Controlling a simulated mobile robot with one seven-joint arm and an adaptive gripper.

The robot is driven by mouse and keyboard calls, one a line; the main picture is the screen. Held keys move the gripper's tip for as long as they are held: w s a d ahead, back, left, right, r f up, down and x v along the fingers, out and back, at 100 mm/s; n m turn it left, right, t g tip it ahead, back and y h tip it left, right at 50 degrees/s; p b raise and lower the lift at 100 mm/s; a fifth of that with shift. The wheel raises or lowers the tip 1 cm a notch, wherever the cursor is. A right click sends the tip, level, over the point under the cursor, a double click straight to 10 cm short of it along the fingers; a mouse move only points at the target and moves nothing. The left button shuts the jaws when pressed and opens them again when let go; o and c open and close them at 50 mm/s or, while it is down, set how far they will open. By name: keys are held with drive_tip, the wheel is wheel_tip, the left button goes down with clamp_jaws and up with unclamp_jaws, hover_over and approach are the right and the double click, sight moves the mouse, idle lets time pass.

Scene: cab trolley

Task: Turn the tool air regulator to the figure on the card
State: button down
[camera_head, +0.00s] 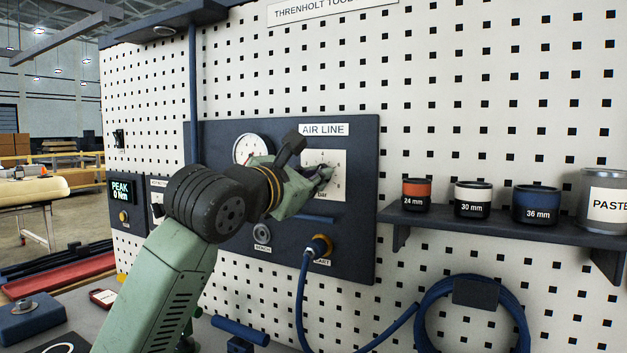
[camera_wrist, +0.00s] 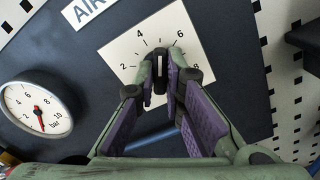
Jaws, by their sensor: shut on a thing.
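The tool air regulator is a black knob (camera_wrist: 160,62) on a white dial plate (camera_wrist: 118,52) with figures from 2 to 8 visible in the wrist view. My gripper (camera_wrist: 161,78) is shut on the knob, one purple-padded finger on each side. The knob's light mark points up between 4 and 6. In the head view my gripper (camera_head: 321,176) reaches the dial plate (camera_head: 340,160) under the AIR LINE label and hides most of the knob. A round bar gauge (camera_wrist: 38,107) sits left of the dial; its needle points downward. No figure on a card is readable.
The dark panel (camera_head: 362,235) also carries a hose fitting (camera_head: 319,246) with a blue hose (camera_head: 303,300) below my gripper. At right a shelf (camera_head: 480,224) holds sockets and a paste tin (camera_head: 605,200). A small red-edged card or box (camera_head: 103,297) lies on the bench.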

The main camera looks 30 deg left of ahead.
drive_tip(key=c, duration=1.7)
unclamp_jaws()
drive_tip(key=s, duration=1.2)
drive_tip(key=shift+d, duration=0.4)
